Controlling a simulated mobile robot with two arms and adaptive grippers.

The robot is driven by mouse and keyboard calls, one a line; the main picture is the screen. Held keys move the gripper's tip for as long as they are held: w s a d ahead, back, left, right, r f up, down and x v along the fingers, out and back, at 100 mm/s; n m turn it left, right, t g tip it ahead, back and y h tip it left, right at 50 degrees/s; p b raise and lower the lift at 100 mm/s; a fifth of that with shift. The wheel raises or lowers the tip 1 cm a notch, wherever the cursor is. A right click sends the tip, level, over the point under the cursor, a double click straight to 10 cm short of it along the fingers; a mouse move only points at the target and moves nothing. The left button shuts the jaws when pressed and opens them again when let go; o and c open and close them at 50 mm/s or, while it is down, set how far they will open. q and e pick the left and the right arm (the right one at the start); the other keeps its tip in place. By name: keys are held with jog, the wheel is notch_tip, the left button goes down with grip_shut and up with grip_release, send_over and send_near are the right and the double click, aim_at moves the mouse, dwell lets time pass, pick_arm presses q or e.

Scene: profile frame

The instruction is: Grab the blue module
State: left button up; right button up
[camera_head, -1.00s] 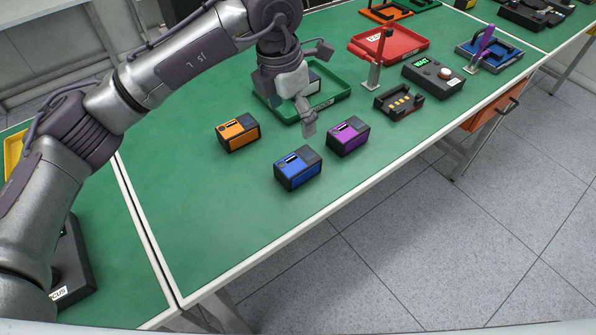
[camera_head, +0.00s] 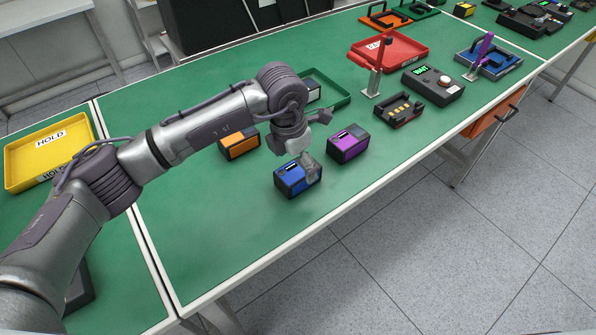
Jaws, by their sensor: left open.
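The blue module (camera_head: 293,182), a small box with black ends, sits on the green table near its front edge. My left gripper (camera_head: 312,150) is open just above and behind it. One finger reaches down in front of the module's right part and hides some of its top; whether it touches cannot be told. The other finger points away to the upper right. The module stands on the table and is not held. My right gripper is not in view.
A purple module (camera_head: 348,144) stands close on the right, and an orange module (camera_head: 239,144) behind left. A green tray (camera_head: 340,101) lies behind the gripper. A black cradle (camera_head: 399,108) and a control box (camera_head: 433,80) stand further right. The table front left is clear.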

aim_at(298, 169)
pick_arm(q)
notch_tip(298, 169, down, 2)
jog(key=shift+w+f+p, duration=0.15)
jog(key=shift+f+p, duration=0.05)
jog(key=shift+p, duration=0.15)
jog(key=shift+d+f, duration=0.15)
jog(key=shift+f, duration=0.35)
jog(key=shift+c, duration=0.2)
jog(key=c, duration=1.4)
jog(key=shift+o, duration=0.2)
jog(key=shift+r, duration=0.1)
jog(key=shift+w+r, duration=0.1)
jog(key=shift+r, duration=0.3)
jog(key=r+b, duration=0.2)
jog(key=r, duration=0.1)
jog(key=shift+w+d+r, duration=0.1)
jog(key=shift+d+r, duration=0.15)
jog(key=shift+d, duration=0.15)
jog(key=w+d+r+b, duration=0.2)
jog(key=d+r, duration=0.4)
jog(key=d, duration=0.4)
jog(key=shift+w+d+r+b, duration=0.2)
jog(key=shift+w+r+b, duration=0.15)
jog(key=shift+b, duration=0.2)
